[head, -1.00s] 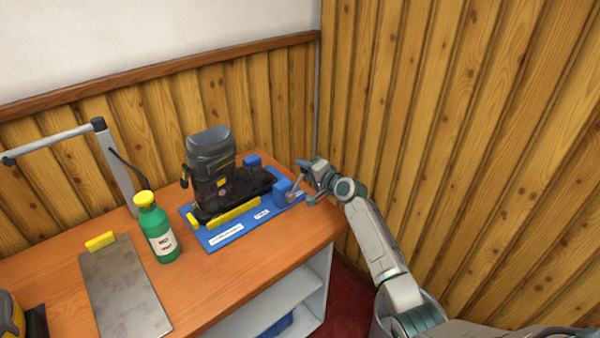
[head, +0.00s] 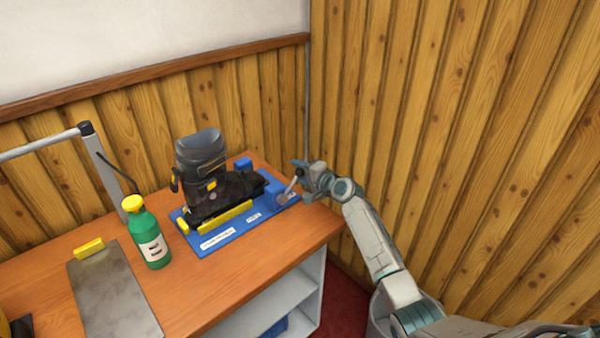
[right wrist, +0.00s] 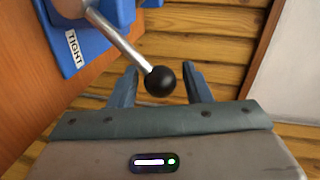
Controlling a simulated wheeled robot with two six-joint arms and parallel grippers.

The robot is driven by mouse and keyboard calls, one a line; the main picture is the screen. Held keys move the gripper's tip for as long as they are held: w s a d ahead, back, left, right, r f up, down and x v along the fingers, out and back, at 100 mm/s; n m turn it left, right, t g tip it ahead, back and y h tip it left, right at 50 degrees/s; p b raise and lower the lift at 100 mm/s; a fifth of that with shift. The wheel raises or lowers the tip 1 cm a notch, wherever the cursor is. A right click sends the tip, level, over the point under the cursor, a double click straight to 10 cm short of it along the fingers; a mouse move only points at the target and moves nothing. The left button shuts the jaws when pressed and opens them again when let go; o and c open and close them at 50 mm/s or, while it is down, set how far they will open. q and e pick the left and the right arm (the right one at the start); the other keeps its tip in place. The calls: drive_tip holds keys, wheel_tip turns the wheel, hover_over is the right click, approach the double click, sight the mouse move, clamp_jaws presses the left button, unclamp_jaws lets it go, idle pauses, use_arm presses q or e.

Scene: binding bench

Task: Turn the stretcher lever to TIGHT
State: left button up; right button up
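The stretcher is a blue base (head: 229,233) on the bench, with a dark ski boot (head: 201,160) standing on it. Its lever, a metal rod (right wrist: 117,37) with a black ball knob (right wrist: 160,81), rises from a blue block (head: 273,195) at the base's right end. A TIGHT label (right wrist: 74,47) shows beside the pivot in the right wrist view. My right gripper (head: 298,171) is at the lever; its fingers stand apart on either side of the knob, with visible gaps, so it is open. My left gripper is not in view.
A green bottle (head: 150,240) with a yellow cap stands left of the base. A grey plate (head: 112,295) with a yellow block (head: 89,248) lies further left. A grey lamp-like arm (head: 101,165) stands behind. A wooden wall (head: 430,110) is close to my right arm.

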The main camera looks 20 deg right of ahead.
drive_tip(key=shift+s, duration=0.1)
drive_tip(key=b+v, duration=0.1)
drive_tip(key=v, duration=0.9)
drive_tip(key=shift+s+d+b, duration=0.15)
drive_tip(key=shift+s+b, duration=0.15)
drive_tip(key=shift+b, duration=0.05)
